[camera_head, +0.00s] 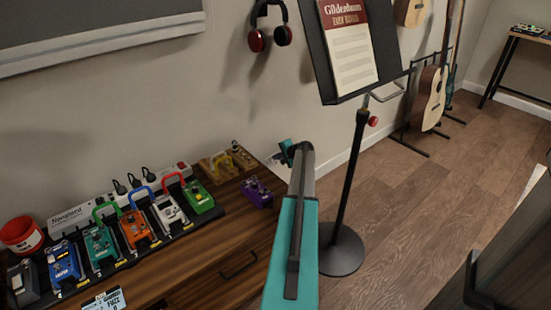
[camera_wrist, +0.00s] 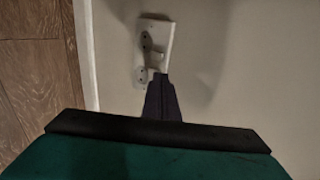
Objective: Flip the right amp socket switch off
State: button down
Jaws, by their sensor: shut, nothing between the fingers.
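A white wall socket plate (camera_wrist: 165,36) shows at the top middle of the wrist view, on the pale wall. Dark socket holes and small raised parts show on it. Which raised part is the right switch, and its position, I cannot make out. My gripper (camera_wrist: 162,90) is shut and empty. Its dark tip points at the plate and overlaps its lower end in the picture; I cannot tell whether it touches. In the head view my gripper (camera_head: 286,152) is by the wall, beyond the right end of the wooden cabinet. The socket is not visible there.
A music stand (camera_head: 352,165) stands close to the right of my arm. Guitars (camera_head: 431,98) stand farther back.

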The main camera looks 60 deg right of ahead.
jog(key=p+v, duration=0.1)
jog(key=v, duration=1.1)
jog(key=shift+r+p, duration=0.3)
jog(key=shift+r, duration=0.2)
